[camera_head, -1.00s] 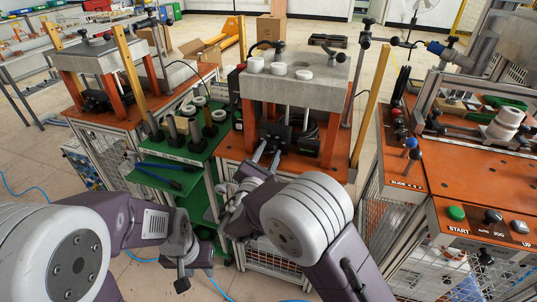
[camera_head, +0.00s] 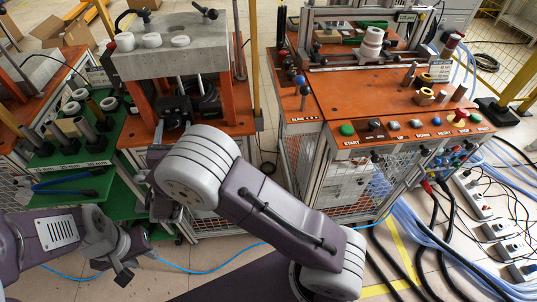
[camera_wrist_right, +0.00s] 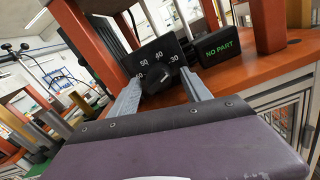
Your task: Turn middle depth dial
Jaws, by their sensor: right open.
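The depth dial is a black knob (camera_wrist_right: 160,79) on a dark square plate (camera_wrist_right: 150,57) marked 30, 40, 50 and 60. In the right wrist view my right gripper (camera_wrist_right: 161,80) is open, one finger on each side of the knob; I cannot tell whether they touch it. In the head view the dial's dark housing (camera_head: 174,108) sits under the grey block of the middle station, and my right forearm hides most of that gripper. My left gripper (camera_head: 124,276) hangs low at the left, away from the dial; its jaw opening is unclear.
A black "NO PART" display (camera_wrist_right: 222,47) stands right of the dial, close to an orange post (camera_wrist_right: 267,22). A green rack (camera_head: 72,150) with several cylinders is to the left. An orange bench (camera_head: 375,97) with START and other buttons is to the right.

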